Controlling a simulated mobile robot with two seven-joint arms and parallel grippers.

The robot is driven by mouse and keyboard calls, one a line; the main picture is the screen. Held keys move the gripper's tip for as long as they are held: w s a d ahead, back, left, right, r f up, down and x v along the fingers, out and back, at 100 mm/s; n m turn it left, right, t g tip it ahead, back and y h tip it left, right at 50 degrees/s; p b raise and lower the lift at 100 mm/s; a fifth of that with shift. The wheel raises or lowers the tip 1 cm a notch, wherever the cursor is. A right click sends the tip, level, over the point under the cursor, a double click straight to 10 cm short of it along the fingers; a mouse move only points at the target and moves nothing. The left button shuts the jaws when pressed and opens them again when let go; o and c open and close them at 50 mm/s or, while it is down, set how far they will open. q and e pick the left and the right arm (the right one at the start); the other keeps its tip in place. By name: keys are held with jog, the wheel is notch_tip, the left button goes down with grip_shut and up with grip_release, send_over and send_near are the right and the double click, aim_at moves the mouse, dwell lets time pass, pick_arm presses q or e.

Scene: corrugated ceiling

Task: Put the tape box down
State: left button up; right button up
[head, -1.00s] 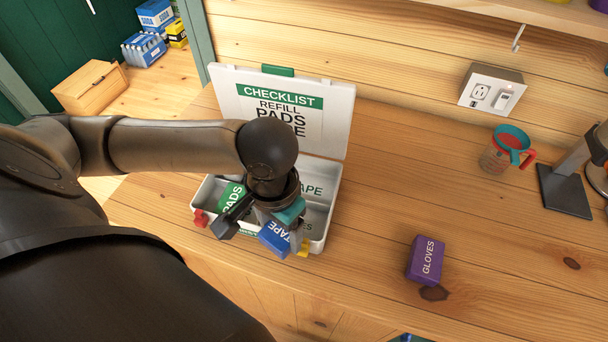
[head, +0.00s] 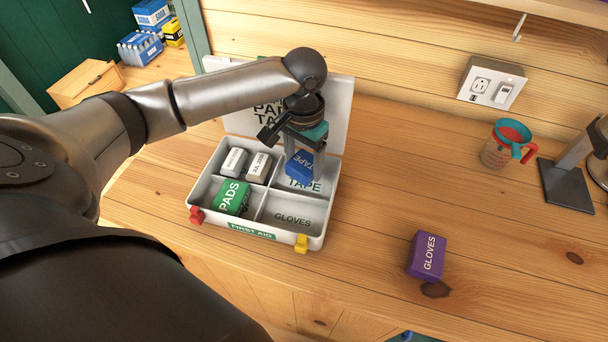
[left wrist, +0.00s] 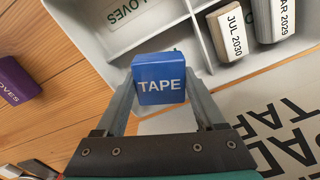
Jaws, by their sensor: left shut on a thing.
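The blue tape box (head: 301,163) is held by my left gripper (head: 298,150), which is shut on it. It hangs over the TAPE compartment (head: 305,184) at the back right of the white first aid case (head: 318,240). In the left wrist view the tape box (left wrist: 158,78) sits between the two fingers, its TAPE label facing the camera. Whether it touches the compartment floor, I cannot tell. My right gripper is not in view.
The green pads box (head: 231,196) lies front left in the case, with two white boxes (head: 246,163) behind it. The GLOVES compartment (head: 290,212) is empty. The open lid (head: 340,100) stands behind. A purple gloves box (head: 426,256) lies on the counter at right.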

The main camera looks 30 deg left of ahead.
aim_at(304, 176)
pick_arm(q)
notch_tip(304, 176, down, 4)
jog(key=shift+f+b, duration=0.15)
jog(key=shift+b, duration=0.3)
jog(key=shift+w+f, duration=0.2)
jog(key=shift+f, duration=0.15)
jog(key=o, duration=1.3)
jog(key=shift+f, duration=0.1)
notch_tip(304, 176, up, 12)
jog(key=shift+r+p, duration=0.15)
jog(key=shift+p, duration=0.95)
